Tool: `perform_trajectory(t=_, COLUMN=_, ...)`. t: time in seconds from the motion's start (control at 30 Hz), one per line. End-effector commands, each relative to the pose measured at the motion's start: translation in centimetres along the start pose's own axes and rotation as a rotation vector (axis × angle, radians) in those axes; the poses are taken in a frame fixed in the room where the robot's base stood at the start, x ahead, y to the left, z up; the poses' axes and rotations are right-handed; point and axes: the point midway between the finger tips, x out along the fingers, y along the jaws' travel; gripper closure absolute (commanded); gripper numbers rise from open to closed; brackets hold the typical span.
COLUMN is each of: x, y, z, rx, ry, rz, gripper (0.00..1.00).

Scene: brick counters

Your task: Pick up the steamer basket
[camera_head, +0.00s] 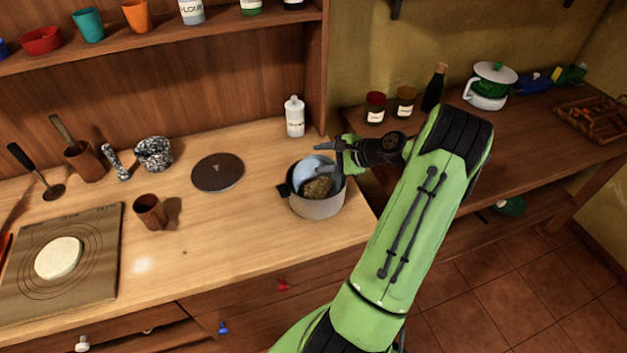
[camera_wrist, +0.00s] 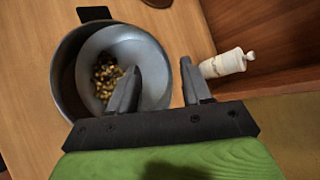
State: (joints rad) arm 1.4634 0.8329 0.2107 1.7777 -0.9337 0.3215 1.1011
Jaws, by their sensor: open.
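The steamer basket (camera_head: 311,167) is a pale blue-grey bowl inside a grey pot (camera_head: 318,207) near the right end of the wooden counter. It holds small yellow-brown pieces. The basket also shows in the wrist view (camera_wrist: 128,42), where it sits off-centre toward the pot's right side. My gripper (camera_head: 328,158) is over the pot's right back side, open and empty. In the wrist view my gripper (camera_wrist: 160,72) has its left finger over the basket's inside and its right finger outside the rim. I cannot tell whether either finger touches the basket.
A white bottle (camera_head: 295,116) stands behind the pot, close to the right finger in the wrist view. A shelf (camera_head: 230,35) runs above. The counter front between is clear.

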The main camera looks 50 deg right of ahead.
Motion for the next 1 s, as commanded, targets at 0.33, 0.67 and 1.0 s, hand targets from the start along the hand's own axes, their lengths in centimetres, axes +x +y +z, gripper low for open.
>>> perform_trajectory(t=0.33, x=4.0, y=-0.1, z=-0.2, rx=0.0, ry=0.0, rz=0.0, gripper=0.52)
perform_trajectory(t=0.67, x=3.9, y=-0.1, z=-0.2, rx=0.0, ry=0.0, rz=0.001, gripper=0.87)
perform_trajectory(t=1.0, x=4.0, y=0.0, z=-0.1, rx=0.0, ry=-0.002, rz=0.001, gripper=1.0)
